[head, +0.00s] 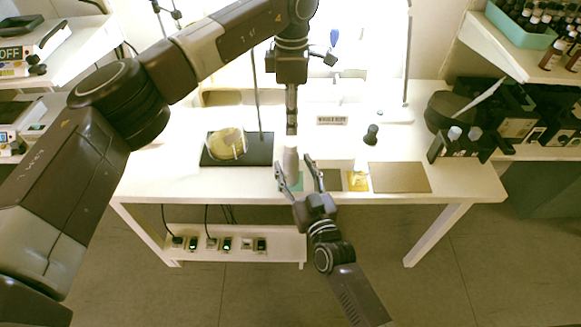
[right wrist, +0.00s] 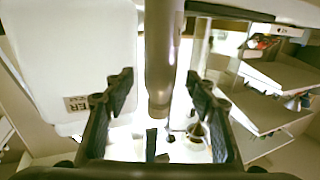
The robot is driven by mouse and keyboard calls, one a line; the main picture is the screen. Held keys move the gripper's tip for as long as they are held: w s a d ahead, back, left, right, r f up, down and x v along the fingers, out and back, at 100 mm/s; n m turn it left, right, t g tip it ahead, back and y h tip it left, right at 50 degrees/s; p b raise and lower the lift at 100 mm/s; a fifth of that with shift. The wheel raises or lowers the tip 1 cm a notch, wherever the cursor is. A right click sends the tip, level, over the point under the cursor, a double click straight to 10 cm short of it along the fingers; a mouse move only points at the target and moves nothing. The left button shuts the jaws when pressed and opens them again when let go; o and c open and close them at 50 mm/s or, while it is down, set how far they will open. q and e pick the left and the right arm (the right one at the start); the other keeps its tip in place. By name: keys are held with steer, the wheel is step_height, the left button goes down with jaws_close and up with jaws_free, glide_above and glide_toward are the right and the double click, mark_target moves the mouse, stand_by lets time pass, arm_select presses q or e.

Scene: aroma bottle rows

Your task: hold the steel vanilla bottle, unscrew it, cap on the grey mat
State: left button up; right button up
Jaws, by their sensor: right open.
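The steel bottle (head: 290,160) stands upright at the table's front, by a green mat (head: 297,184). In the right wrist view the steel bottle (right wrist: 160,60) runs down between the fingers, with a gap on both sides. My right gripper (head: 294,166) is open around it from the front; its fingers also show in the right wrist view (right wrist: 160,88). My left gripper (head: 291,128) points straight down at the bottle's top. Its fingers are seen edge-on, so their closure and any contact with the cap are unclear. A small grey mat (head: 331,182) lies to the right, bare.
A yellow mat (head: 358,184) with a clear bottle and a tan mat (head: 400,178) lie further right. A dark-capped bottle (head: 371,136) stands behind. A black tray (head: 255,150) holds a round yellowish dish (head: 227,144) at left. Black boxes (head: 470,142) crowd the right end.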

mark_target(294, 165)
steer(key=shift+x, duration=1.55)
steer(key=shift+c, duration=0.4)
jaws_close()
